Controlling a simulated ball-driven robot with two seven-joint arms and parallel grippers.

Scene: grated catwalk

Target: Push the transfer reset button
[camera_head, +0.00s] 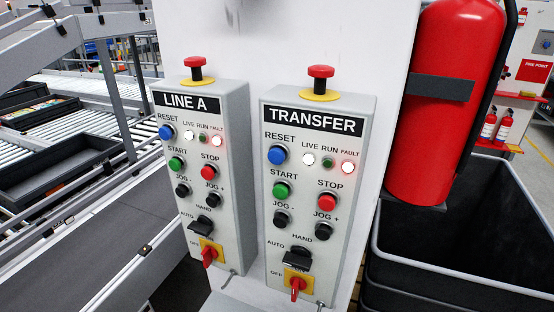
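The TRANSFER control box (318,235) is mounted on a white panel, right of centre. Its blue RESET button (277,155) is at the upper left of the box, under the word RESET. The box's red FAULT lamp (348,168) looks lit. The green START button (281,190) and red STOP button (327,202) sit below. A similar LINE A box (209,240) stands to the left with its own blue RESET button (166,132). Neither of my grippers shows in the head view.
Red mushroom stops (320,73) stick up from both boxes. A red fire extinguisher (440,110) hangs right of the panel, above a black open bin (470,235). Conveyors with a dark tray (60,165) run at the left. The space before the TRANSFER face looks clear.

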